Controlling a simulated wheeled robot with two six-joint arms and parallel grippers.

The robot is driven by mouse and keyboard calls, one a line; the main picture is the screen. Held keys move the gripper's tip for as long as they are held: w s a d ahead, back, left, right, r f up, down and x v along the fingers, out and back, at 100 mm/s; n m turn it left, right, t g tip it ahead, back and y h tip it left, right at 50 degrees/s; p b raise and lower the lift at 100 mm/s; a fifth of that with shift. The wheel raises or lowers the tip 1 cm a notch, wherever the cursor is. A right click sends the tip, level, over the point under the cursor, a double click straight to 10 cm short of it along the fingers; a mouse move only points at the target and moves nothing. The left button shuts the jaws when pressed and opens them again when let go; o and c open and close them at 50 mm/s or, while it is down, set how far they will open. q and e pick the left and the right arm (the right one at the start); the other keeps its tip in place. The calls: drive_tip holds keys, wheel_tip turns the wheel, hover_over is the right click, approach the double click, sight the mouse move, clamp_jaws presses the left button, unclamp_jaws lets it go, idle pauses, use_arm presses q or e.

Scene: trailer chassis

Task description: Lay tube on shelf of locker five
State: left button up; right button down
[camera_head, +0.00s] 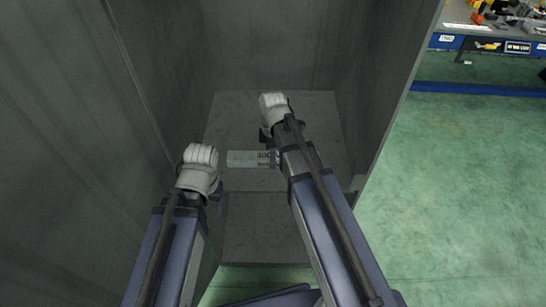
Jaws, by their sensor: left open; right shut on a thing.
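A pale tube (246,158) with a printed label lies sideways over the shelf (310,108) inside the grey locker (163,55). My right gripper (267,145) is shut on the tube's right end. My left gripper (220,186) is open and empty, left of and a little nearer than the tube's left end. I cannot tell whether the tube touches the shelf. The tube's right end is partly hidden by my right gripper.
Locker walls stand close on the left and right of both arms. A lower grey surface (262,240) shows under the shelf's front edge. Outside, the green floor (450,200) is clear, and a workbench with tools (490,40) stands at the upper right.

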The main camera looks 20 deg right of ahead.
drive_tip(key=shift+c, duration=1.6)
unclamp_jaws()
wheel_tip(320, 180, up, 12)
drive_tip(key=p, duration=1.2)
drive_tip(key=s+a+m+h, duration=0.1)
drive_tip(key=s+a+m, duration=0.9)
drive_tip(key=s, duration=0.4)
drive_tip(key=shift+s+a+r+m, duration=0.15)
drive_tip(key=shift+a+m, duration=0.1)
drive_tip(key=shift+m, duration=0.25)
